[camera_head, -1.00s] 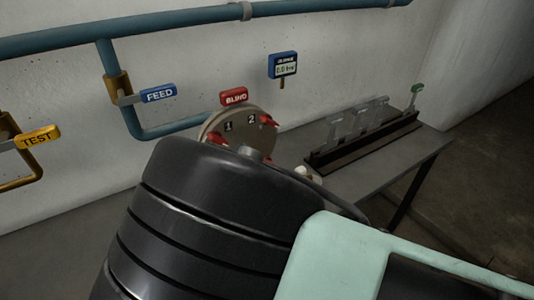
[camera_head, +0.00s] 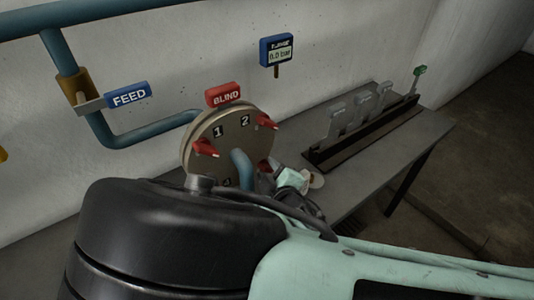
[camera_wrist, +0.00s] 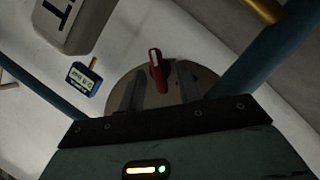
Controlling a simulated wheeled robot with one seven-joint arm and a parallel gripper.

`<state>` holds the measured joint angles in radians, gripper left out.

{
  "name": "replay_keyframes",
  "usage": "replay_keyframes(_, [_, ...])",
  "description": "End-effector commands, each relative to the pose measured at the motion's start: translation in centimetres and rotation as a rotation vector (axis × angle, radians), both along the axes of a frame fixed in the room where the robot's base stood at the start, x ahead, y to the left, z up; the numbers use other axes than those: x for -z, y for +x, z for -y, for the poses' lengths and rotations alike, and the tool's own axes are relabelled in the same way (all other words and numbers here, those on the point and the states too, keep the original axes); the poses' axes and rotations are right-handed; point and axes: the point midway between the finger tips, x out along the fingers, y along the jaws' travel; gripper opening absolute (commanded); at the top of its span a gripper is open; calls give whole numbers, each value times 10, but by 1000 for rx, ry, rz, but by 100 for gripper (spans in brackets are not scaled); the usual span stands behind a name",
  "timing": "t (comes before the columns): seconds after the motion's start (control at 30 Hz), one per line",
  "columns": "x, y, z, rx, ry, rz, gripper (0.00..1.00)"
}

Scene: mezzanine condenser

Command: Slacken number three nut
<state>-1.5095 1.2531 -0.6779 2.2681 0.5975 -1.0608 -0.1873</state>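The round blind flange (camera_head: 190,160) stands below a red BLIND sign (camera_head: 225,94). It carries red nuts and number plates; 1, 2 and part of 4 show. One red nut (camera_head: 205,148) is by plate 1 and another (camera_head: 266,122) by plate 2. A third (camera_head: 265,165), at the lower right, is partly hidden by my arm's end; its plate is not visible. In the wrist view my gripper (camera_wrist: 158,82) is open, its two fingers apart, with a red nut (camera_wrist: 156,65) lying between and just past the tips. I cannot tell whether they touch it.
A blue pipe with a FEED tag (camera_head: 129,95) runs to the flange's left. A gauge (camera_head: 277,50) reading 0.0 bar is on the wall. A rack (camera_head: 370,135) with several grey pieces and a green-topped one stands on the grey bench (camera_head: 425,140). The floor at right is clear.

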Motion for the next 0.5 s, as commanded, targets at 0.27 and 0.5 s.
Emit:
replay_keyframes(0.27, [0,0,0,0,0,0,0])
replay_keyframes(0.5, [4,0,-1,-1,-78,55,0])
